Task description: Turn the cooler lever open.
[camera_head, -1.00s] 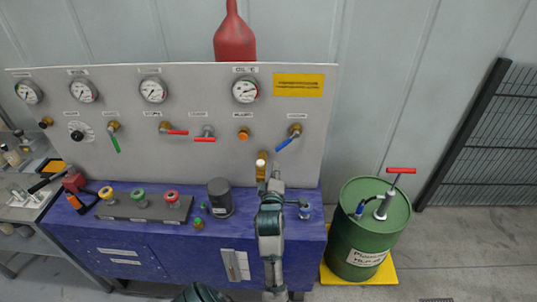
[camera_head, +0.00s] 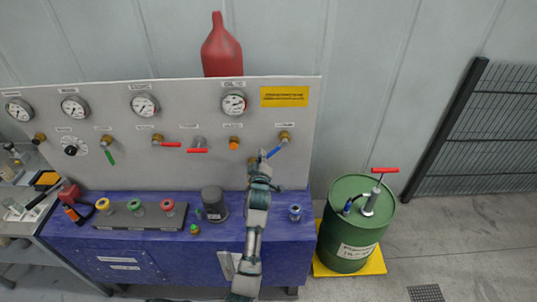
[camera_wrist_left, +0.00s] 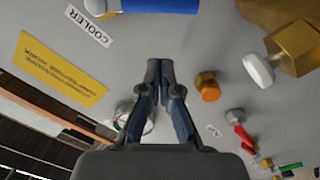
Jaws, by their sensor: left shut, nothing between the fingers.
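The cooler lever (camera_head: 277,151) is a blue handle on a brass valve at the right of the grey panel. It slants down and left from the valve. My left gripper (camera_head: 262,155) is shut and empty, by the lever's lower left end. In the left wrist view the shut fingertips (camera_wrist_left: 160,64) are over the panel, and the blue lever (camera_wrist_left: 160,5) crosses the top edge, apart from them in the picture. The white COOLER label (camera_wrist_left: 90,25) is beside it. I cannot tell whether finger and lever touch. My right gripper is not in view.
An orange button (camera_head: 234,143) and red-handled valves (camera_head: 168,144) are left of the lever. A brass fitting with a white knob (camera_wrist_left: 258,70) is near the fingers. The blue bench (camera_head: 205,255) holds a dark canister (camera_head: 214,202). A green drum (camera_head: 350,238) stands right.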

